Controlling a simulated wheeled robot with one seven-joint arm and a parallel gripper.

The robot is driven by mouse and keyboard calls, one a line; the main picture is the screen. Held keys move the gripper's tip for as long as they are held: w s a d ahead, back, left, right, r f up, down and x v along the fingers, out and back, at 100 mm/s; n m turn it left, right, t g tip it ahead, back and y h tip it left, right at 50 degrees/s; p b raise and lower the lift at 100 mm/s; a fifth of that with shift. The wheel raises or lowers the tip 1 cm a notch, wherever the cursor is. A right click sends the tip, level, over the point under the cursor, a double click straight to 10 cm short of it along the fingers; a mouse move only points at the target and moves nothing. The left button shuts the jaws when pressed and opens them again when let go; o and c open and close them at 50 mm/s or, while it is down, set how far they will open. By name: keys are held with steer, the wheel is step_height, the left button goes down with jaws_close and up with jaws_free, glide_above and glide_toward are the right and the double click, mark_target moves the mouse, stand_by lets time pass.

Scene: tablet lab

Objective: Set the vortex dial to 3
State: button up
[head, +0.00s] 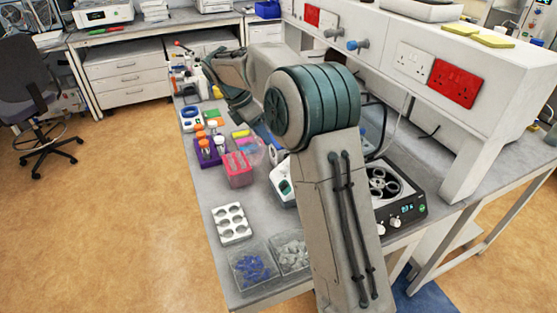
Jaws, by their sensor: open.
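A white device (281,189) with a small dark and green panel stands mid-bench, largely hidden behind my arm. It may be the vortex mixer, but its dial cannot be made out. A black and silver device (419,212) stands to the right of my arm, with a round multi-hole top, a lit display and white knobs (395,223) on its front. I cannot tell from here which one is the vortex, nor read any dial setting. My arm reaches up and over the bench, its wrist bending down toward the bench. My gripper's fingers are hidden behind my arm.
Purple (207,155) and pink (239,172) racks stand left of my arm. A white holed rack (231,224) and clear bins (252,267) lie at the front. A raised shelf (440,85) with sockets bounds the right. The floor at left is clear up to a chair (28,80).

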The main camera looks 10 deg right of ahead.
mark_target(281, 166)
steer(key=shift+n, duration=0.3)
steer(key=x, duration=0.4)
steer(key=p+x, duration=0.1)
steer(key=x, duration=0.4)
steer(key=p+x, duration=0.1)
steer(key=x, duration=0.4)
steer(key=shift+w, duration=0.4)
steer(key=shift+f, duration=0.1)
steer(key=c, duration=1)
